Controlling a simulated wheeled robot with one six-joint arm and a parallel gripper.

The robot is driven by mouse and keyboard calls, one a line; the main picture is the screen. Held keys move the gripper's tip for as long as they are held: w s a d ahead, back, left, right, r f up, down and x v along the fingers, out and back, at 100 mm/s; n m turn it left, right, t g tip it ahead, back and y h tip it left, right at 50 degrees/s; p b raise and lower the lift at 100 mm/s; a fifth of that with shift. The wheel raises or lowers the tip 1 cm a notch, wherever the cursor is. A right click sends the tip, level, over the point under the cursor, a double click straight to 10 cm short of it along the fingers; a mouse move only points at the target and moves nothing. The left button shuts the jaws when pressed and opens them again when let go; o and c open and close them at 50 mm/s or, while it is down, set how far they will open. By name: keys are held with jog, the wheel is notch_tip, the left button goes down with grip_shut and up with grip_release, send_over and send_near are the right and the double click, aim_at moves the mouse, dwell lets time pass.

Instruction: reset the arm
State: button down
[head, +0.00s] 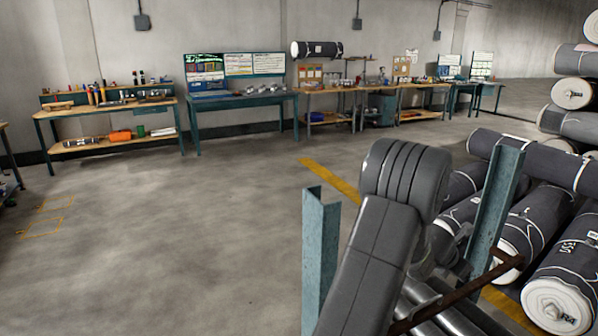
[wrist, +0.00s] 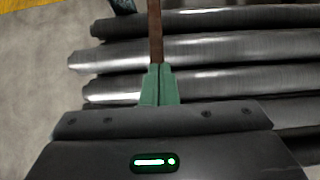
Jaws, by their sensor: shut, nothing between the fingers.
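My gripper (wrist: 159,72) shows in the wrist view with its two green fingers together and nothing between them. It points over several dark grey, shiny rolls (wrist: 215,50) lying side by side. A rusty brown bar (wrist: 155,30) runs away from just beyond the fingertips; I cannot tell whether they touch it. In the head view my grey arm is bent in the front middle and right, and my fingers cannot be made out behind it.
Teal posts (head: 320,245) and (head: 495,205) stand on either side of my arm, with the rusty bar (head: 465,288) low between them. Wrapped dark rolls (head: 560,245) are piled at right. Workbenches (head: 110,105) line the back wall. The floor (head: 190,240) at left is clear.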

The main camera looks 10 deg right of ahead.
aim_at(471, 289)
jog(key=x, duration=1.3)
jog(key=shift+s+a+f, duration=0.1)
jog(key=shift+a+f, duration=0.05)
jog(key=shift+a, duration=0.05)
